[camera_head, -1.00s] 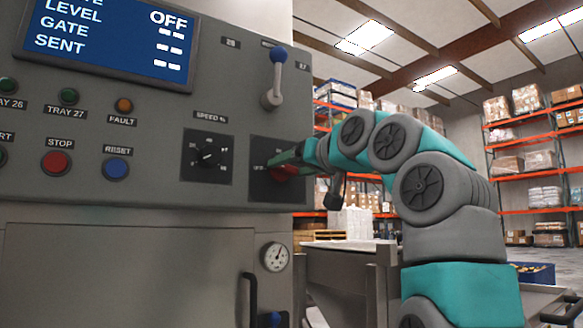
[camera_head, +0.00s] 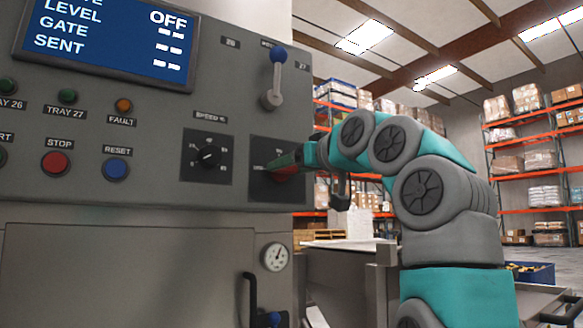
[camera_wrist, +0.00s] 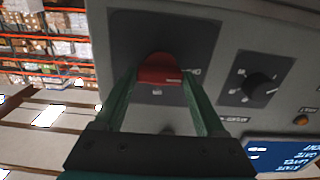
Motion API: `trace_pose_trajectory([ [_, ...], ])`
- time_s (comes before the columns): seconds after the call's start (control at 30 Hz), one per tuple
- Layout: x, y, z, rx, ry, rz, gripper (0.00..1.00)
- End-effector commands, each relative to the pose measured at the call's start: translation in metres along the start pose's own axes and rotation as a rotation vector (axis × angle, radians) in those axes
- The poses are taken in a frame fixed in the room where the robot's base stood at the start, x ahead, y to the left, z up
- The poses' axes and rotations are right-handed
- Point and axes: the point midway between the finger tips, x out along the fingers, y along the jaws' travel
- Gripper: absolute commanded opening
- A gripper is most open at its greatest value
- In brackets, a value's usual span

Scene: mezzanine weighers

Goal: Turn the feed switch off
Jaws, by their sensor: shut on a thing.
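The feed switch is a red rotary knob (camera_wrist: 160,69) on a dark square plate (camera_wrist: 205,32), and it sits between my green fingers in the wrist view. My gripper (camera_wrist: 160,78) is shut on the knob. In the head view the red knob (camera_head: 285,173) is partly hidden behind my gripper (camera_head: 283,165), at the right edge of the grey panel. The display screen (camera_head: 110,38) shows OFF on its top line, with dashes on the lines below.
A black speed dial (camera_head: 208,157) is left of the knob. A blue-tipped lever (camera_head: 275,78) stands above it. Red stop (camera_head: 56,162) and blue reset (camera_head: 116,168) buttons are further left.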

Motion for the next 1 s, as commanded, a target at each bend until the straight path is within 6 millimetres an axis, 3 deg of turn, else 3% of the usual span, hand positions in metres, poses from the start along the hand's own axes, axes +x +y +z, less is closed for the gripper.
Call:
trace_pose_trajectory([
  [0.2, 0.001, 0.000, 0.000, -0.001, 0.000, 0.000, 0.17],
  [0.23, 0.001, 0.000, 0.000, -0.001, 0.000, 0.000, 0.75],
  [0.47, 0.000, 0.000, 0.000, -0.001, 0.000, 0.000, 1.00],
  [0.77, -0.002, 0.000, 0.000, -0.001, 0.001, 0.000, 1.00],
  [1.0, -0.025, -0.001, 0.001, -0.002, 0.006, 0.001, 1.00],
])
